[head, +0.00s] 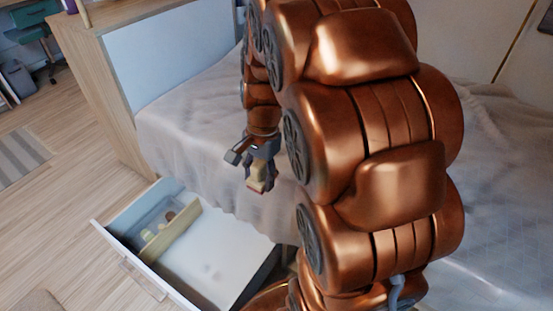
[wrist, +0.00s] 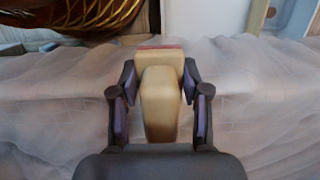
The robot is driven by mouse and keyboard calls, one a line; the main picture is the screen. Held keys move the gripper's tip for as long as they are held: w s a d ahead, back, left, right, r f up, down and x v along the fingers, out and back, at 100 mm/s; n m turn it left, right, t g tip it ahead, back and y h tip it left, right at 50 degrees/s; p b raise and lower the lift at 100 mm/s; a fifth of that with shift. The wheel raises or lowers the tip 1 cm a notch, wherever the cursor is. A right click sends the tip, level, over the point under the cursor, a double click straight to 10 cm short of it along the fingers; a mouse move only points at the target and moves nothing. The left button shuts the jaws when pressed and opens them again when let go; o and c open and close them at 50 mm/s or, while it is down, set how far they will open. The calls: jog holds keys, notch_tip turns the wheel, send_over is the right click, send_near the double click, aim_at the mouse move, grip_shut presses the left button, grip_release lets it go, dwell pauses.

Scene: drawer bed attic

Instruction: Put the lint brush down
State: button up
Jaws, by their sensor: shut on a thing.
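The lint brush (wrist: 160,105) is a tan, block-like thing with a thin reddish edge at its far end. My gripper (wrist: 160,80) is shut on it, with a dark finger on each side in the wrist view. In the head view my gripper (head: 258,165) hangs over the edge of the bed, and the tan end of the lint brush (head: 257,185) points down below the fingers. The lint brush appears held in the air, with the bed's cover behind it. My arm hides part of the bed.
An open drawer (head: 215,262) juts out below the bed (head: 190,120), at the lower left. A wooden divider (head: 172,234) splits it; small items lie in the far-left compartment and the larger white part looks mostly bare. Wooden floor (head: 60,205) lies free at left.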

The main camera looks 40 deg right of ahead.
jog(key=w+d+b, duration=0.1)
jog(key=w+d, duration=0.2)
jog(key=d, duration=0.1)
jog(key=w+d+f+b, duration=0.1)
jog(key=w+d, duration=0.2)
jog(key=d, duration=0.1)
jog(key=w+d+b, duration=0.1)
jog(key=w+d, duration=0.3)
jog(key=shift+d+f+b, duration=0.15)
jog(key=shift+f+b, duration=0.15)
jog(key=shift+b, duration=0.1)
notch_tip(320, 180, down, 4)
jog(key=shift+r+b, duration=0.15)
jog(key=shift+b, duration=0.75)
jog(key=shift+r, duration=0.1)
jog(key=o, duration=1)
jog(key=r+p, duration=0.1)
jog(key=r, duration=0.3)
jog(key=d+r+p, duration=0.1)
jog(key=r, duration=0.3)
jog(key=r+p, duration=0.1)
jog(key=r, duration=0.3)
jog(key=shift+w+d, duration=0.3)
jog(key=shift+d, duration=0.05)
